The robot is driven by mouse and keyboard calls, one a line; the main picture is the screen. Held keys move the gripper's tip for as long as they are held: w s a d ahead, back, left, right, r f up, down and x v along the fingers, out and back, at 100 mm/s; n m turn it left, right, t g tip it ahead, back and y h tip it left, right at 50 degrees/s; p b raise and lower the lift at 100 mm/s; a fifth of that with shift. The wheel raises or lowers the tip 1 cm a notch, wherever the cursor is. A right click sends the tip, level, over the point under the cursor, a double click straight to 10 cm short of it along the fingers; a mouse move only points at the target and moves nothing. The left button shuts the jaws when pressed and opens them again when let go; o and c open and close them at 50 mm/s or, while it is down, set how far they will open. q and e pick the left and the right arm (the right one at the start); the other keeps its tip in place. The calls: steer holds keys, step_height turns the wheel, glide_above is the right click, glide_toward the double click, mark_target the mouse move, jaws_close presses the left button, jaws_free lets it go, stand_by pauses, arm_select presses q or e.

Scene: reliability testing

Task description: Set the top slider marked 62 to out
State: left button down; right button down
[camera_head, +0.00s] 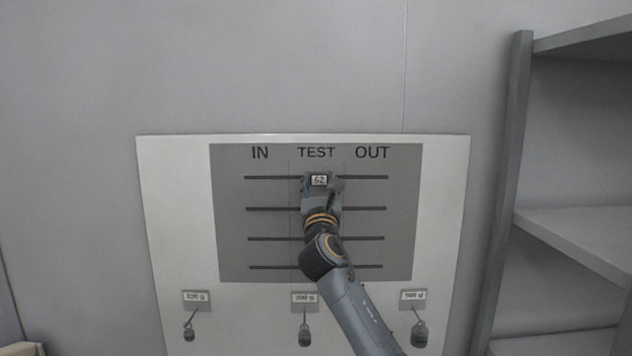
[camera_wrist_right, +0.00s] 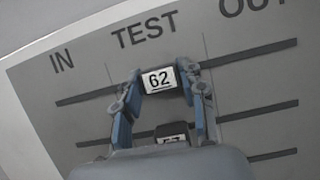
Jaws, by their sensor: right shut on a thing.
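The top slider marked 62 (camera_head: 319,180) sits on the top slot of the grey panel (camera_head: 230,220), under the word TEST, between IN on the left and OUT on the right. My right gripper (camera_head: 322,184) is shut on this slider. In the right wrist view the white 62 label (camera_wrist_right: 159,79) shows between the two fingers of my right gripper (camera_wrist_right: 163,88). A lower slider (camera_wrist_right: 172,135) shows partly below it, its label mostly hidden by the gripper. My arm hides the middle of the lower slots in the head view. My left gripper is not in view.
The white board (camera_head: 175,230) carries several slots. Below them hang weights at the left (camera_head: 189,331), middle (camera_head: 304,335) and right (camera_head: 419,333), each under a label. A grey shelf unit (camera_head: 521,150) stands at the right. The top slot is clear on both sides of the gripper.

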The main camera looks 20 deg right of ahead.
mark_target(374, 172)
steer(key=s+d+p, duration=0.1)
steer(key=d, duration=0.3)
steer(key=s+d+p, duration=0.1)
steer(key=d+p, duration=0.1)
steer(key=d, duration=0.2)
steer(key=s+d+p, duration=0.1)
steer(key=d+p, duration=0.1)
steer(key=d, duration=0.2)
steer(key=shift+s+d, duration=0.15)
steer(key=shift+s, duration=0.1)
steer(key=c, duration=0.9)
jaws_free()
steer(key=shift+o, duration=0.7)
steer(key=shift+d, duration=0.15)
